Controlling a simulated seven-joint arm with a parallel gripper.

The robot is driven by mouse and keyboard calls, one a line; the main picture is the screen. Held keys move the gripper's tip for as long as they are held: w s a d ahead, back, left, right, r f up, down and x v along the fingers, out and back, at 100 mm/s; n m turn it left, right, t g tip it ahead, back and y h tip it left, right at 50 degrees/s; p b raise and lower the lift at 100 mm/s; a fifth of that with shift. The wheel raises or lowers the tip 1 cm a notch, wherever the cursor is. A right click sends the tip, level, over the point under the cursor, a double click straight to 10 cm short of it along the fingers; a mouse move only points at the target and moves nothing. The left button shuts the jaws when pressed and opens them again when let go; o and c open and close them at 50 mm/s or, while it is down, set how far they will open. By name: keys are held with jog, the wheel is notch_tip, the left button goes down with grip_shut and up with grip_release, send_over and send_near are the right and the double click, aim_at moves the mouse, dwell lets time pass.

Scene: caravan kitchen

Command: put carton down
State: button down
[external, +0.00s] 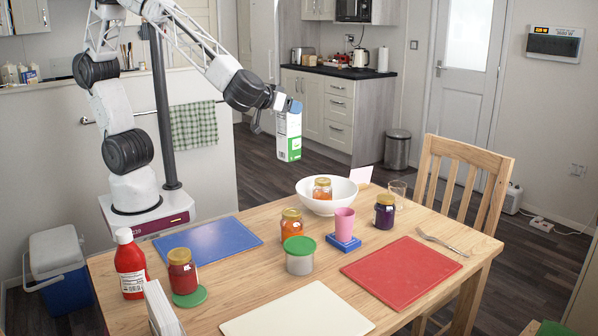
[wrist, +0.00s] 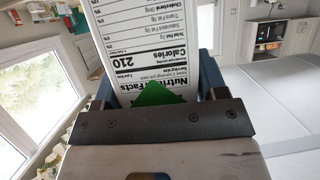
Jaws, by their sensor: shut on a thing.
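The carton (external: 288,138) is white and green and hangs upright in the air beyond the table's far edge, left of the white bowl. My gripper (external: 291,106) is shut on its upper end. In the wrist view the carton (wrist: 150,40) shows its nutrition label and a green patch between the jaws of my gripper (wrist: 160,100). The carton touches nothing below it. Its far end is cut off in the wrist view.
The wooden table (external: 240,293) carries a white bowl (external: 314,203) with a jar inside, several jars, a pink cup (external: 344,221) on a blue block, a ketchup bottle (external: 131,265), and blue (external: 207,241), red (external: 401,272) and cream (external: 298,314) mats. The mats are bare.

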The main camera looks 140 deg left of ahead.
jog(key=s+d+f+m+t, duration=0.1)
jog(key=s+d+f, duration=0.2)
jog(key=s+d, duration=0.55)
jog(key=s+d+f, duration=0.3)
jog(key=s+d, duration=0.5)
jog(key=d, duration=0.2)
notch_tip(320, 180, down, 10)
jog(key=shift+a+r, duration=0.15)
jog(key=shift+r, duration=0.05)
jog(key=shift+w+a, duration=0.1)
jog(key=shift+w, duration=0.05)
dwell(0.4)
jog(key=w+a+f, duration=0.1)
jog(key=w+a, duration=0.7)
jog(key=w, duration=0.5)
jog(key=shift+a+f, duration=0.25)
jog(key=shift+a, duration=0.05)
jog(key=shift+w+f, duration=0.1)
dwell(0.5)
jog(key=shift+f, duration=1.8)
